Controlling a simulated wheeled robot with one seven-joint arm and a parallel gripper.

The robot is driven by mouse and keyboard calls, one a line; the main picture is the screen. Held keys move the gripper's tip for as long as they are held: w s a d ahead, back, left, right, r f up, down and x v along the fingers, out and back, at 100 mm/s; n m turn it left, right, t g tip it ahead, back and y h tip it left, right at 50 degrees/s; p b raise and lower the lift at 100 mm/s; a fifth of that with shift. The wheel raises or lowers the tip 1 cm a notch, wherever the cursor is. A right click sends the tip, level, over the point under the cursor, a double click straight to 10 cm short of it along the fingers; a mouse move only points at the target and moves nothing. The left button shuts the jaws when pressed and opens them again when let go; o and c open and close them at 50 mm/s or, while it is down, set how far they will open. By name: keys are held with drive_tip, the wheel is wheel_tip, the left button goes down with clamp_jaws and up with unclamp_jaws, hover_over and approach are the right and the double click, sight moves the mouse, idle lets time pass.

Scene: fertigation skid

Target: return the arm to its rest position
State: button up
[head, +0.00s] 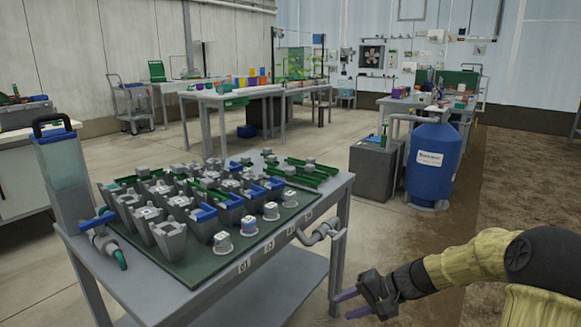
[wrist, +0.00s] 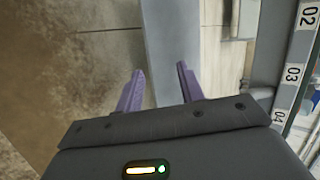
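My gripper (head: 352,304) is at the lower right of the head view, in front of the right end of a grey bench and away from it. Its two purple fingers are apart with nothing between them. In the wrist view my gripper (wrist: 160,85) also shows open and empty, pointing toward the floor and a grey upright post (wrist: 172,40). My arm comes in from the right edge in a tan sleeve with a dark joint.
The grey bench (head: 200,290) carries several grey pots on a dark green mat. A blue tank (head: 433,160) and a grey box (head: 375,172) stand beyond. Floor between them is clear.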

drive_tip(key=s+r+n+h+p, duration=0.2)
drive_tip(key=s+r+h+p, duration=0.25)
drive_tip(key=s, duration=0.55)
drive_tip(key=s+r+n+h+p, duration=0.3)
drive_tip(key=s+r+h+p, duration=0.15)
drive_tip(key=s, duration=0.55)
wheel_tip(320, 180, up, 37)
drive_tip(key=p, duration=3.6)
drive_tip(key=shift+w+h, duration=0.15)
drive_tip(key=shift+h, duration=0.25)
drive_tip(key=shift+d+f, duration=0.1)
drive_tip(key=shift+w, duration=0.1)
drive_tip(key=shift+c, duration=0.2)
